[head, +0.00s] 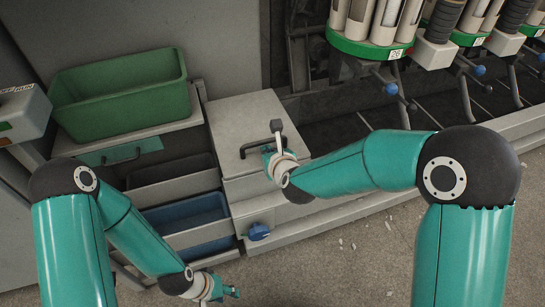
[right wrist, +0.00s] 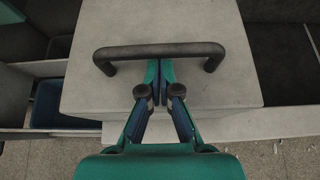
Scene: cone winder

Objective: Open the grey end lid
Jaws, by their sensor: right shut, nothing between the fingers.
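The grey end lid (head: 235,112) is a flat-topped box cover, and it looks closed. It also fills the middle of the right wrist view (right wrist: 105,85). Its dark bar handle (head: 262,141) is on the top and shows whole in the right wrist view (right wrist: 130,51). My right gripper (head: 268,152) is at the handle, shut and empty. In the right wrist view its fingertips (right wrist: 160,68) meet right at the near side of the bar's middle; I cannot tell if they touch it. My left gripper (head: 232,292) hangs low near the floor, away from the lid; its fingers are too small to read.
A green bin (head: 120,95) stands on a shelf left of the lid. Below it are a dark drawer (head: 170,180) and a blue bin (head: 190,222). A blue knob (head: 258,231) is on the front. Green-ringed cone holders (head: 365,48) stand at right. The floor (head: 360,265) is mostly clear.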

